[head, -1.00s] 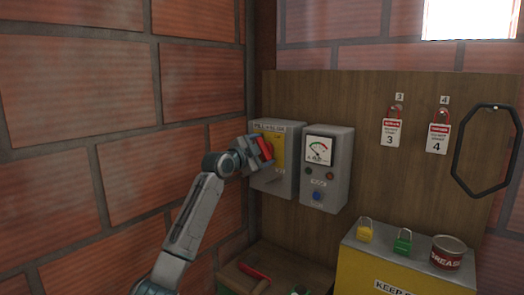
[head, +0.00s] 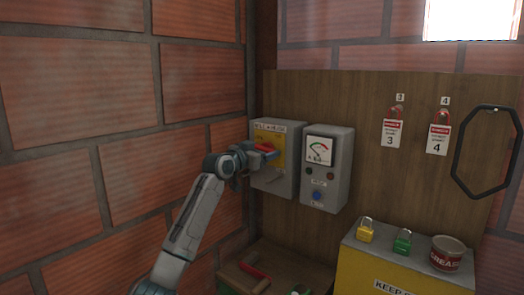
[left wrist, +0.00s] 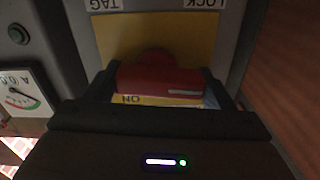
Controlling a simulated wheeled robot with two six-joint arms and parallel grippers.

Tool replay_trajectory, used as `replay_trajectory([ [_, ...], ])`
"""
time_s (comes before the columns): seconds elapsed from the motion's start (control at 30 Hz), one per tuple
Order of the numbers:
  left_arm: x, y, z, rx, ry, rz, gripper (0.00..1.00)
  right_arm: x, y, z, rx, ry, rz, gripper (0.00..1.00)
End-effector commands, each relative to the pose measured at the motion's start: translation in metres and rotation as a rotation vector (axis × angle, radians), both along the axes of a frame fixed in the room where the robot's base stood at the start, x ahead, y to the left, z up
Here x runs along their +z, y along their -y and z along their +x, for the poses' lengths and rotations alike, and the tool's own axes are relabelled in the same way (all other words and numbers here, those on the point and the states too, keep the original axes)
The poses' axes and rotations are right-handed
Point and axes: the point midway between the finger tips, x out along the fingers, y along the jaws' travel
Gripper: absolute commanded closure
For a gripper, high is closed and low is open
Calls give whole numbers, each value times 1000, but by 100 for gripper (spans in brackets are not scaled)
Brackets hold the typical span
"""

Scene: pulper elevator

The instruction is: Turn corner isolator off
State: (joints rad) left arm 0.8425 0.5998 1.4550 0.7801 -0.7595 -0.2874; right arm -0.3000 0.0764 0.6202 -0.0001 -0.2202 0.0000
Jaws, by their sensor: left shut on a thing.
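The corner isolator (head: 287,182) is a grey box with a yellow plate (left wrist: 118,42) on the board in the corner. Its red handle (head: 266,148) now lies roughly horizontal in the head view. My left gripper (head: 262,154) is at the front of the box, shut on the handle. In the left wrist view the red handle (left wrist: 160,80) lies crosswise between the two fingers (left wrist: 165,88), above upside-down "ON" lettering. The gripper hides part of the plate and handle. My right gripper does not show clearly.
A grey meter box (head: 328,188) with a gauge and buttons stands close on the right. Tags 3 (head: 391,133) and 4 (head: 438,139) hang further right. Padlocks (head: 365,232) and a grease tin (head: 447,252) sit on a yellow box. A brick wall (head: 100,185) bounds the left.

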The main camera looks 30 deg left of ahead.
Motion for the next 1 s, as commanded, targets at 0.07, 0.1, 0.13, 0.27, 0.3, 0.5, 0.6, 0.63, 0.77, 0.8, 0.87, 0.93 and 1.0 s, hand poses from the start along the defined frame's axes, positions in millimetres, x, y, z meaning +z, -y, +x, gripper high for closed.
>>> replay_trajectory([
  [0.07, -2, 0, 0, -1, -6, -37, 46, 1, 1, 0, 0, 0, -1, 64],
  [0.1, -2, 0, 0, -1, -7, -54, 46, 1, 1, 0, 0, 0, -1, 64],
  [0.13, -2, 0, 0, -1, -8, -65, 46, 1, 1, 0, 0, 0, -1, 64],
  [0.27, -2, 0, 0, -1, -12, -99, 46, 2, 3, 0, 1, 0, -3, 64],
  [0.3, -2, 0, 0, -1, -13, -108, 46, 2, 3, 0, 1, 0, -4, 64],
  [0.5, -3, 0, 0, -1, -14, -125, 46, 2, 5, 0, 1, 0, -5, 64],
  [0.6, -3, 0, 0, -1, -14, -126, 46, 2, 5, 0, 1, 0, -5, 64],
  [0.63, -3, 0, 0, -1, -14, -127, 46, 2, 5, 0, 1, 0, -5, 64],
  [0.77, -3, 0, 0, -1, -14, -127, 46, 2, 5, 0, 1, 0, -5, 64],
  [0.8, -3, 0, 0, -1, -14, -127, 46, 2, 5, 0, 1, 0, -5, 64],
  [0.87, -3, 0, 0, -1, -14, -127, 16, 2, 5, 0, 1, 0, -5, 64],
  [0.93, -3, 0, 0, -1, -13, -126, 2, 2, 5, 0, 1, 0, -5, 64],
  [1.0, -2, 0, 0, -1, -13, -125, 2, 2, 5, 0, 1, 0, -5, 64],
])
